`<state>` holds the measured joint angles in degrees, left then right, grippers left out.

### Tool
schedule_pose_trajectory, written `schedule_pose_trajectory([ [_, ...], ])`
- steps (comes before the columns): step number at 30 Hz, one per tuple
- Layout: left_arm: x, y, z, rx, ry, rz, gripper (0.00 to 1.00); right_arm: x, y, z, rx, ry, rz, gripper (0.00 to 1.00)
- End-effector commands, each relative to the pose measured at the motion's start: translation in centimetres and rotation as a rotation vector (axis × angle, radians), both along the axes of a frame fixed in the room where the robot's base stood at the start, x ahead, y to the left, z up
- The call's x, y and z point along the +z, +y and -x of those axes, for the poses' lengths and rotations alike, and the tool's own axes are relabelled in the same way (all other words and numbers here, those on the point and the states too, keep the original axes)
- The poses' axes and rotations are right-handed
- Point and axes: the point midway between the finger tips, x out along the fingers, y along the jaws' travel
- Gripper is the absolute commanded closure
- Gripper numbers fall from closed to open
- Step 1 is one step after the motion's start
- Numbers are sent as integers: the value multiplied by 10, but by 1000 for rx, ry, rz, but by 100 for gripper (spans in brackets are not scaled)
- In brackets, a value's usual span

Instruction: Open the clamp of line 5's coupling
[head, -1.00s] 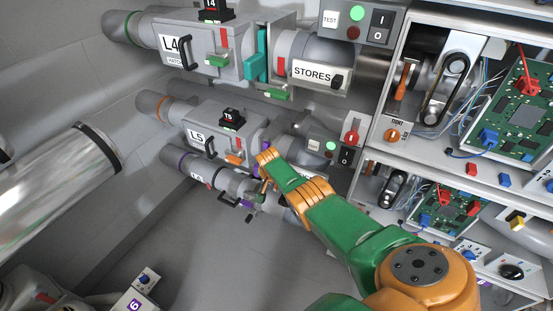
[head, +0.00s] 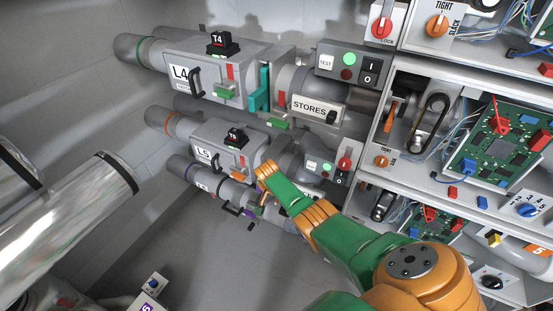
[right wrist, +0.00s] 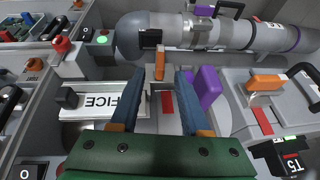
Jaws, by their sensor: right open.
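The L5 housing (head: 222,148), with its black T5 block (head: 236,138), sits mid-left in the head view. My right gripper (head: 263,172) is beside its right end and hides much of the coupling. In the right wrist view, my right gripper (right wrist: 160,75) is open. An upright orange clamp lever (right wrist: 161,62) and a red strip (right wrist: 167,103) show between its fingers. I cannot tell whether the fingers touch the lever. A purple plate (right wrist: 207,88) stands just right of the fingers. The L5 housing's own orange handle (right wrist: 264,84) is farther right. My left gripper is out of view.
The L4 housing (head: 205,72) and STORES unit (head: 318,107) are above. The line 6 pipe (right wrist: 220,35) runs close beyond the fingers. A white label ending in FICE (right wrist: 118,100) is left of the fingers. Shelves with circuit boards (head: 505,140) fill the right.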

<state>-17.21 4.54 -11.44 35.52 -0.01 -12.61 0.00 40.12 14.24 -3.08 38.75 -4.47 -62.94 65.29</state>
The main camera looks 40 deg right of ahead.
Motion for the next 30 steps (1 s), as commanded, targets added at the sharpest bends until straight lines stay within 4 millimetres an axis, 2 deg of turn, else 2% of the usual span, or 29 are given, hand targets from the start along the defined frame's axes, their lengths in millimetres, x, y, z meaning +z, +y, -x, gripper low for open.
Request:
schedule_pose_trajectory([
  [4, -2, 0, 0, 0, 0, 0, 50, -2, 0, 0, 0, 0, 0, 54],
  [5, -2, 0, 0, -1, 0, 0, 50, -2, 0, 0, 0, 0, 0, 56],
  [8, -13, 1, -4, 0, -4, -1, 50, -18, 1, 3, 59, 7, 32, 83],
  [9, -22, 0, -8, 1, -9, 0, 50, -33, 3, 5, 131, 13, 71, 94],
  [10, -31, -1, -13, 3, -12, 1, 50, -46, 5, 8, 203, 21, 111, 100],
  [11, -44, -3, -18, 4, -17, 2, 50, -63, 6, 12, 287, 30, 163, 100],
  [12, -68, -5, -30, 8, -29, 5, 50, -91, 4, 11, 411, 33, 262, 100],
  [14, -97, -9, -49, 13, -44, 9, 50, -123, 7, 12, 616, 43, 432, 100],
  [15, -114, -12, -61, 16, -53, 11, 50, -137, 8, 10, 732, 50, 553, 100],
  [17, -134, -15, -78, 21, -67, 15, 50, -153, 11, 7, 888, 65, 738, 100],
  [21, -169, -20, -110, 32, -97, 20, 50, -160, 20, 1, 1106, 120, 1158, 100],
  [24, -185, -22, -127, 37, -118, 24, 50, -159, 31, 5, 1199, 196, 1441, 100],
  [27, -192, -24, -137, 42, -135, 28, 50, -151, 41, 13, 1237, 287, 1675, 100],
  [30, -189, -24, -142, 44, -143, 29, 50, -138, 48, 20, 1241, 357, 1816, 100],
])
